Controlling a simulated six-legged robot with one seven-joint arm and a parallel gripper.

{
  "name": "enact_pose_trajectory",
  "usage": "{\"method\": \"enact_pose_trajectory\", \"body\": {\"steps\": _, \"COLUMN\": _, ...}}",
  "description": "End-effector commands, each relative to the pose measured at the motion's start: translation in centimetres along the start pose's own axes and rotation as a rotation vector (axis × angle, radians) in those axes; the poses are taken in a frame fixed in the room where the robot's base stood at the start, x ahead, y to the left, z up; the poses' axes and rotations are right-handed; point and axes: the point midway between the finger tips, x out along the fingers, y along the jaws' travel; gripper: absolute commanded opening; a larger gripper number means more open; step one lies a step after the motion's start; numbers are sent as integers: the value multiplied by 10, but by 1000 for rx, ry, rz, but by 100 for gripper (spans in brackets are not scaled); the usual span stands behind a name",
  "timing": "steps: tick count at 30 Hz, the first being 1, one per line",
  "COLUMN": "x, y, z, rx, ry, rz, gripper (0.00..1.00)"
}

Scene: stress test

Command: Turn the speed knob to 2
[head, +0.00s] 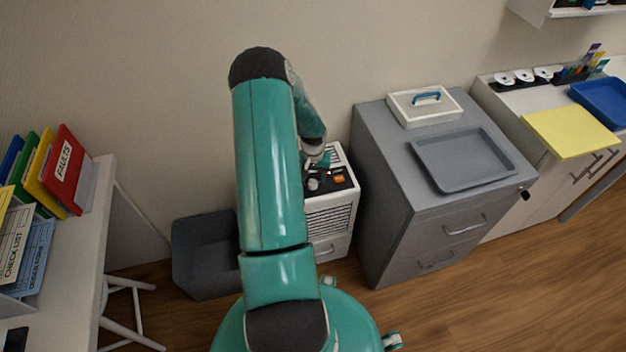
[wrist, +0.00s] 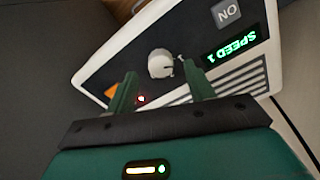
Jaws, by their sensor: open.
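The speed knob (wrist: 161,64) is a round, light knob on the dark control panel of a white appliance (head: 333,215). In the wrist view a green display (wrist: 229,47) beside it reads "SPEED 1", upside down. My gripper (wrist: 160,85) is open, its two green fingers pointing at the panel just short of the knob. The knob shows between and beyond the fingertips, and I see no finger closed on it. In the head view the knob (head: 313,184) is small, and my gripper is close above the panel, partly hidden by my arm.
An "ON" label (wrist: 228,12) and an orange patch (wrist: 103,90) are also on the panel. A grey cabinet (head: 385,190) with a tray (head: 465,180) stands to the right of the appliance. A dark bin (head: 200,262) stands to the left. A desk with folders is at far left.

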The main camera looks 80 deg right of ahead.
Motion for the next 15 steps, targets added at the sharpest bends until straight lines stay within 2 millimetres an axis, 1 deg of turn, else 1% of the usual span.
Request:
{"method": "enact_pose_trajectory", "body": {"steps": 1, "x": 8, "y": 0, "z": 0, "rx": -1, "ry": -1, "rz": 0, "gripper": 53}}
{"method": "enact_pose_trajectory", "body": {"steps": 3, "x": 15, "y": 0, "z": 0, "rx": -2, "ry": -1, "rz": 0, "gripper": 53}}
{"method": "enact_pose_trajectory", "body": {"steps": 6, "x": 21, "y": -1, "z": 0, "rx": -2, "ry": 0, "rz": 0, "gripper": 53}}
{"method": "enact_pose_trajectory", "body": {"steps": 14, "x": 23, "y": -1, "z": 0, "rx": -1, "ry": 1, "rz": -1, "gripper": 53}}
{"method": "enact_pose_trajectory", "body": {"steps": 15, "x": 23, "y": -1, "z": 0, "rx": -1, "ry": 1, "rz": -1, "gripper": 51}}
